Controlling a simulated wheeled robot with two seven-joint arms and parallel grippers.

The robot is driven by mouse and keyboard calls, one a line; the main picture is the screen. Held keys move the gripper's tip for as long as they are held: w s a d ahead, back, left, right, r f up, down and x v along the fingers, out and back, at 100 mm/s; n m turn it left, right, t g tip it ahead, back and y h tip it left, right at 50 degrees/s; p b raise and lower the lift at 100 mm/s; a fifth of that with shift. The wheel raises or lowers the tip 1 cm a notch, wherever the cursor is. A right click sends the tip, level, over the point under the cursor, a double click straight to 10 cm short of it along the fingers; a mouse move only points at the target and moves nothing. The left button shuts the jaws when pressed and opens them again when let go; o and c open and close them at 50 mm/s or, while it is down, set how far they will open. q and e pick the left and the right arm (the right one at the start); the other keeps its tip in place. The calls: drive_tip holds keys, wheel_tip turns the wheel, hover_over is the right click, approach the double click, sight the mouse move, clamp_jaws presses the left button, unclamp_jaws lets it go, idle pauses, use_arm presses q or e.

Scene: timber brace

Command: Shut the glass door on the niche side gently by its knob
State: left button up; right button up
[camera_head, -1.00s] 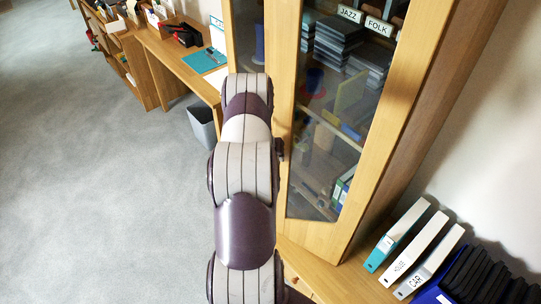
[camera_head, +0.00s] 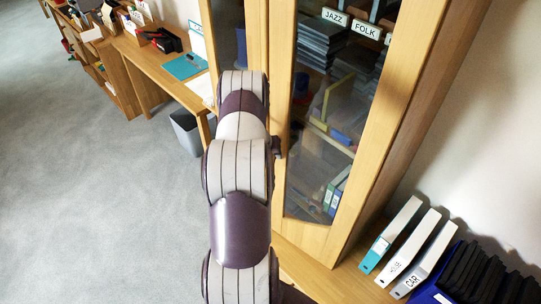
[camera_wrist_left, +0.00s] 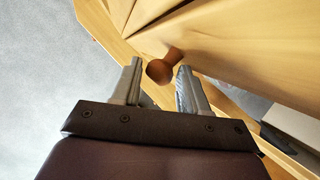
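The glass door (camera_head: 330,105) of the wooden cabinet shows in the head view, with shelves behind its pane. Its wooden frame stands beside a second, narrower glazed panel (camera_head: 229,45) at the left. From the head view I cannot tell how far either is open. In the left wrist view a round brown knob (camera_wrist_left: 158,72) sticks out from a wooden face. My left gripper (camera_wrist_left: 160,66) is open, with its two fingers on either side of the knob and small gaps visible. An arm of mine covers the middle of the head view and hides the knob there. My right gripper is not in view.
A low wooden top (camera_head: 325,281) holds several binders (camera_head: 408,250) and a blue box (camera_head: 432,294) at the right. A desk (camera_head: 160,60) with a teal mat (camera_head: 186,66) stands at the left, with a grey bin (camera_head: 186,131) below. Grey carpet (camera_head: 90,200) is clear.

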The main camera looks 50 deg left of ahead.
use_arm(q)
drive_tip(key=shift+a+r, duration=0.25)
drive_tip(key=shift+r, duration=0.45)
drive_tip(key=v, duration=1.1)
drive_tip(key=shift+s+d, duration=0.3)
drive_tip(key=shift+s, duration=0.1)
